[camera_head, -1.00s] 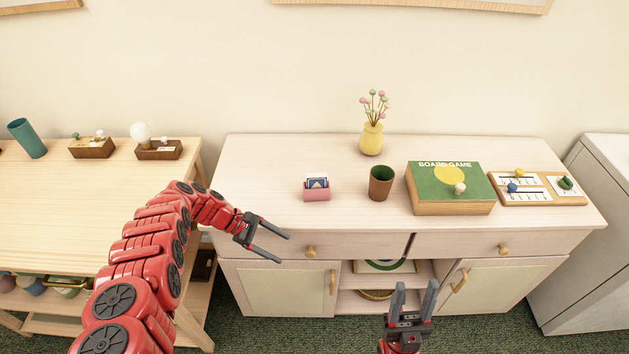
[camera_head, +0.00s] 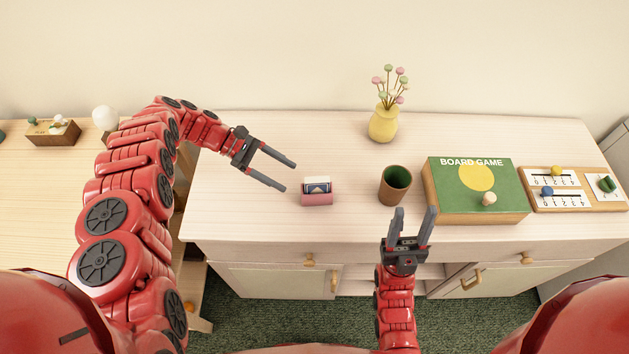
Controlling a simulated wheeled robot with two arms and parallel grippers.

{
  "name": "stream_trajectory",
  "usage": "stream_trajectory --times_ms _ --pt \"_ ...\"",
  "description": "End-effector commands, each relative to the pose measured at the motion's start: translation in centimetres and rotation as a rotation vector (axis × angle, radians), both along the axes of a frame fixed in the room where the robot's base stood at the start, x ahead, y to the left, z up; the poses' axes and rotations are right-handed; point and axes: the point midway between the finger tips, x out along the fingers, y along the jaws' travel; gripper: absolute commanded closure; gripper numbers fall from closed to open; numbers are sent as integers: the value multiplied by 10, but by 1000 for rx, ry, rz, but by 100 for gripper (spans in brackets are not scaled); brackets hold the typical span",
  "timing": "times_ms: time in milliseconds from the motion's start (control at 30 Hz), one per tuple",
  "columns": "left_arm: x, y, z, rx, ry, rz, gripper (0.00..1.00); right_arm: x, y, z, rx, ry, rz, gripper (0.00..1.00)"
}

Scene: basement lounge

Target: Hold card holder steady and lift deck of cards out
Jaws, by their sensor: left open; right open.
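The pink card holder (camera_head: 318,199) stands on the pale wooden cabinet top, left of the middle. The deck of cards (camera_head: 317,185) sits in it, with a dark blue face and a white top edge sticking out above the holder. My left gripper (camera_head: 288,174) is open and empty. Its fingers point right, towards the holder, and end just left of it, apart from it. My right gripper (camera_head: 415,212) is open and empty at the cabinet's front edge, below and right of the holder, with its fingers pointing away from me.
A brown cup with a green inside (camera_head: 395,186) stands between the holder and a green board game box (camera_head: 440,199). A yellow vase with flowers (camera_head: 383,125) is at the back. A counting board (camera_head: 539,202) lies at the right. The cabinet top (camera_head: 330,145) behind the holder is clear.

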Motion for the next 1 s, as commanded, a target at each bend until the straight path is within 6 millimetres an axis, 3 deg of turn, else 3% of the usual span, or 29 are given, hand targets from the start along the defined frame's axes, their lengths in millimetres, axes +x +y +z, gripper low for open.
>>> stream_trajectory --times_ms 367,700,1000 --pt "-11 -33 -15 -1 -1 0 22 0 0 24 0 0 0 50" --pt "-23 -75 -42 0 0 -1 22 0 0 29 0 0 0 50" --pt "-26 -82 -47 0 0 0 22 0 0 29 0 0 0 50"
